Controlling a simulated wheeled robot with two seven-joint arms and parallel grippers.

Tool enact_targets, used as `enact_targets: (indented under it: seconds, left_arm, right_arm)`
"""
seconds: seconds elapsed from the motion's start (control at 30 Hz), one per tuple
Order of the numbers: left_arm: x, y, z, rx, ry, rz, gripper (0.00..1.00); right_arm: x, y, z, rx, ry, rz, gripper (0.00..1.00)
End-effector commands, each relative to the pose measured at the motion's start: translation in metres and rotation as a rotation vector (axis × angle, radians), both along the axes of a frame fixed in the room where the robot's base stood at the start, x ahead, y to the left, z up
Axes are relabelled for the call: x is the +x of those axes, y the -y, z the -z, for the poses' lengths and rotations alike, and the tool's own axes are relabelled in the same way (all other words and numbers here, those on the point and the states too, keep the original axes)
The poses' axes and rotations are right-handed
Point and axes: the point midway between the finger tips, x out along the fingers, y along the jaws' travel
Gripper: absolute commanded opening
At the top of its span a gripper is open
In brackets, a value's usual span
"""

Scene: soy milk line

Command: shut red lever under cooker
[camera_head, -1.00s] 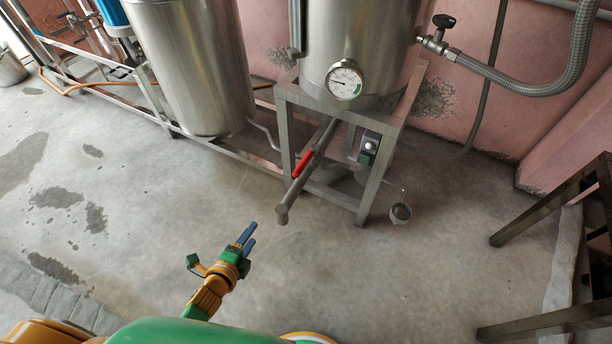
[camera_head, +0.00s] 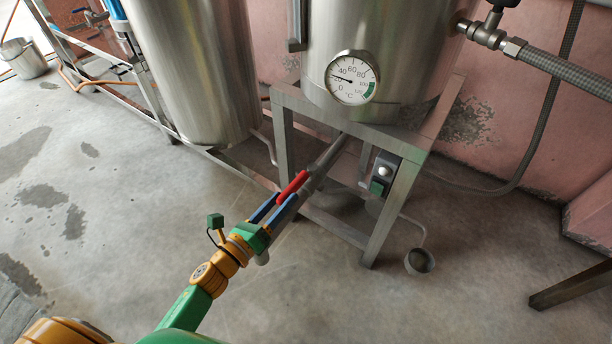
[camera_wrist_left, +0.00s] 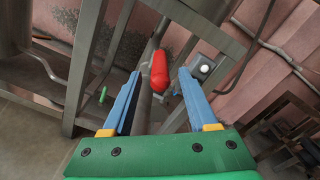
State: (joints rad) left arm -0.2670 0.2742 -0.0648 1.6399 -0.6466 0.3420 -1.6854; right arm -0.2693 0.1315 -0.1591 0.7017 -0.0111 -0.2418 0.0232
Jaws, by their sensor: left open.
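The red lever (camera_head: 293,187) lies along the grey outlet pipe (camera_head: 325,162) that slopes out from under the steel cooker (camera_head: 390,60). My left gripper (camera_head: 272,205) is open, with its blue fingers pointing at the lever. In the left wrist view the red lever (camera_wrist_left: 159,70) shows between the two fingertips of my left gripper (camera_wrist_left: 160,83), nearer the middle than either finger. I see no clear contact between fingers and lever. The pipe's lower end is partly hidden behind the gripper in the head view. My right gripper is not in view.
The cooker stands on a grey steel frame (camera_head: 400,195) whose legs flank the pipe. A steel tank (camera_head: 195,70) stands left. Open floor lies in front.

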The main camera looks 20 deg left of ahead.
Motion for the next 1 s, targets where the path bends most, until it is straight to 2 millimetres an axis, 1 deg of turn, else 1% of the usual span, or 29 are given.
enact_targets:
  seconds: [0.13,0.2,0.3,0.4,0.6,0.63,0.67,0.7,0.77,0.8,0.83,0.87,1.0]
  left_arm:
    - [0.027,0.010,0.000,-0.001,0.003,0.001,0.59]
    - [0.040,0.015,0.000,-0.001,0.003,0.001,0.59]
    - [0.054,0.020,0.001,-0.002,0.001,0.001,0.59]
    - [0.061,0.022,0.000,-0.001,0.000,0.000,0.59]
    - [0.062,0.023,0.000,-0.001,-0.002,0.000,0.59]
    - [0.062,0.023,0.000,-0.001,-0.002,0.000,0.56]
    - [0.062,0.023,0.000,-0.001,-0.002,0.000,0.48]
    - [0.062,0.023,0.000,-0.001,-0.002,0.000,0.37]
    - [0.062,0.023,0.000,-0.001,-0.002,0.000,0.21]
    - [0.062,0.023,0.000,-0.001,-0.002,0.000,0.10]
    - [0.062,0.023,0.000,-0.001,-0.002,0.000,0.02]
    - [0.062,0.023,0.000,-0.001,-0.002,0.000,0.00]
    - [0.062,0.023,0.000,-0.001,-0.002,0.000,0.00]
  right_arm:
    - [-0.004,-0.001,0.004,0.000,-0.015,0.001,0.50]
    - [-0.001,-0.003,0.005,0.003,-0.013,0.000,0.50]
    - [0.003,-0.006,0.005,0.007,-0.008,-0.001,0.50]
    - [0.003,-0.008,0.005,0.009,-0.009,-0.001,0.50]
    - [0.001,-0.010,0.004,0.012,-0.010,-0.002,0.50]
    - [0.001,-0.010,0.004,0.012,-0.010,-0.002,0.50]
    - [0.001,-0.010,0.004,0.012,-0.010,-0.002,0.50]
    - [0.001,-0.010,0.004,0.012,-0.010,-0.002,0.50]
    - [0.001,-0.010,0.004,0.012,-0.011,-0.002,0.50]
    - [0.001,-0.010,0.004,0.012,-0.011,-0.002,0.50]
    - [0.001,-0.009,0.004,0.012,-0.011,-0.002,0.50]
    - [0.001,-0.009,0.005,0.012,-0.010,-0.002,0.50]
    - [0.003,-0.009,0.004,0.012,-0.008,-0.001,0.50]
